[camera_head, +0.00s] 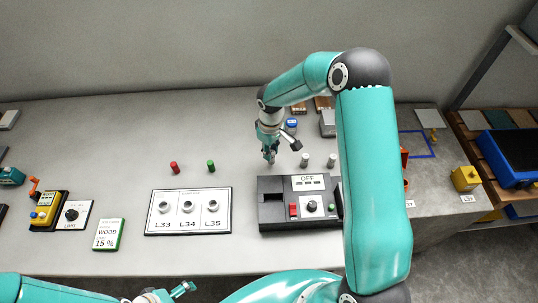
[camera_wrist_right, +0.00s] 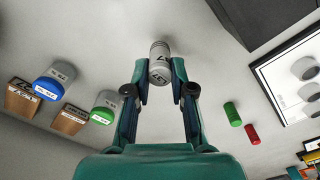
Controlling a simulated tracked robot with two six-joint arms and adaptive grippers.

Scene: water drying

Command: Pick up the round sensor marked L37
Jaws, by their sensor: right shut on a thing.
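The round sensor (camera_wrist_right: 160,55) is a small pale grey cylinder with dark markings. In the right wrist view it sits between the two fingers of my right gripper (camera_wrist_right: 160,88), which is shut on it. Its label is turned and partly hidden by the fingers; it seems to read L37. In the head view my right gripper (camera_head: 270,157) points down over the grey table, behind the black OFF device; the sensor is hard to make out there. My left gripper (camera_head: 183,289) is at the bottom edge of the head view, too small to tell its jaws.
The black OFF device (camera_head: 272,222) and the L33–L35 board (camera_head: 188,225) lie in front. Blue (camera_wrist_right: 54,87) and green-ended (camera_wrist_right: 104,108) cylinders stand nearby.

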